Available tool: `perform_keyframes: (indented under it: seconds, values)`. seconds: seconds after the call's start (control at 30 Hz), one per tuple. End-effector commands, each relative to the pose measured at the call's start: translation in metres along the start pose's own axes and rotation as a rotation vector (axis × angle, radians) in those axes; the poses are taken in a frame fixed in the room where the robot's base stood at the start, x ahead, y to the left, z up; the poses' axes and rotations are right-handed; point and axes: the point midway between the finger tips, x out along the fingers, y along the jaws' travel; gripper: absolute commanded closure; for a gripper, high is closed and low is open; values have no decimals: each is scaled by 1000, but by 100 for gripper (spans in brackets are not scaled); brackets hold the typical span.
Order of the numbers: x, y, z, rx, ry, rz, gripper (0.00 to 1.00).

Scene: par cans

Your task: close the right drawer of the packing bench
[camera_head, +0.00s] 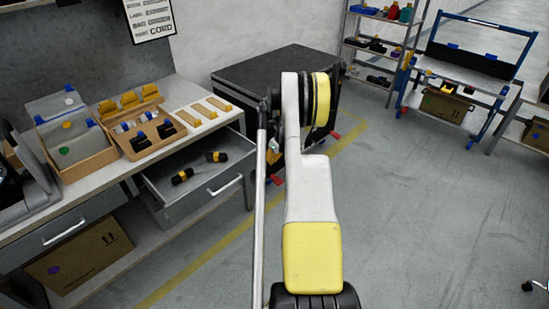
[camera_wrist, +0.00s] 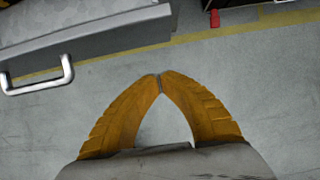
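The right drawer (camera_head: 213,187) of the packing bench (camera_head: 60,207) stands pulled out in the head view. Two black-and-yellow items lie inside it, and a light bar handle (camera_head: 227,185) is on its front. In the wrist view the drawer (camera_wrist: 110,40) is at the upper left, with its handle (camera_wrist: 40,77) at the left edge. My gripper (camera_wrist: 160,80) shows two orange fingers with their tips together and nothing between them. It is to the right of the handle in that view, apart from it, over bare floor. In the head view my arm hides the gripper.
The bench's left drawer (camera_head: 62,238) looks shut, with a cardboard box (camera_head: 80,262) below. Bins and a tray stand on the bench top. A dark cabinet (camera_head: 270,66) stands beyond the bench. The floor (camera_head: 430,220) at the right is mostly clear.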

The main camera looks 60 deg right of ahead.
Motion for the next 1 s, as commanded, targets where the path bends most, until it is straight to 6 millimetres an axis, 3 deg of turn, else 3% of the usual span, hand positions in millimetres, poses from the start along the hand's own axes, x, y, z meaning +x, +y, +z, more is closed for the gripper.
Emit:
perform_keyframes:
  seconds: [0.03,0.13,0.43,1.0]
  values:
    - [15,0,-1,-1,0,0,100]
    - [32,1,1,-3,0,1,100]
    - [39,1,35,-3,0,1,100]
    - [40,1,39,-2,0,0,100]
